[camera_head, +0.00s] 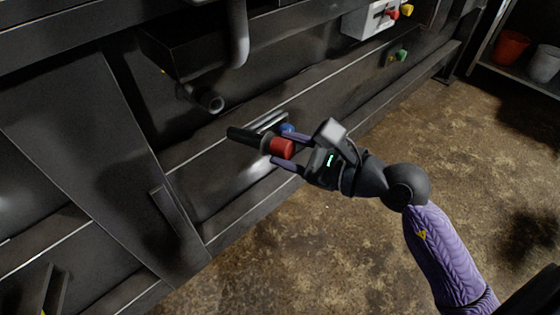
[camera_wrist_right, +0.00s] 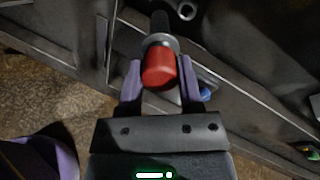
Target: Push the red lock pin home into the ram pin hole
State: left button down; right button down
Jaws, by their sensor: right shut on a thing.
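The red lock pin's red head (camera_head: 281,148) sits between the two purple fingers of my right gripper (camera_head: 282,153), which is shut on it. Beyond the head there is a grey collar and a dark cylinder (camera_head: 246,137) pointing left towards the machine. I cannot tell whether this cylinder is the pin's own shaft or a socket around it. In the wrist view the red head (camera_wrist_right: 159,68) is between both fingers (camera_wrist_right: 160,80), with the collar and dark cylinder in line behind it. The ram pin hole cannot be made out for certain. My left gripper is not in view.
An open-ended dark pipe (camera_head: 208,99) stands out of the machine wall above left of the pin. A blue knob (camera_head: 287,128) is close behind my fingers. A control box (camera_head: 370,18) is at the top. The floor (camera_head: 340,240) at right is clear.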

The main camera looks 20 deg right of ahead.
aim_at(260, 140)
jog(key=w+f+m+t+h, duration=0.1)
jog(key=f, duration=0.1)
jog(key=w+f+m+t+h, duration=0.1)
jog(key=f+t, duration=0.1)
jog(key=shift+w+a+m+h, duration=0.1)
jog(key=shift+w+m+h, duration=0.1)
jog(key=shift+m+h, duration=0.2)
jog(key=shift+w+t, duration=0.1)
jog(key=shift+t, duration=0.3)
jog(key=shift+w, duration=0.15)
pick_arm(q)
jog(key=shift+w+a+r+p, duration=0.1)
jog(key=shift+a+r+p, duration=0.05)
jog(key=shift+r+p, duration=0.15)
pick_arm(e)
jog(key=x, duration=0.5)
jog(key=shift+w+f, duration=0.1)
jog(key=shift+w, duration=0.05)
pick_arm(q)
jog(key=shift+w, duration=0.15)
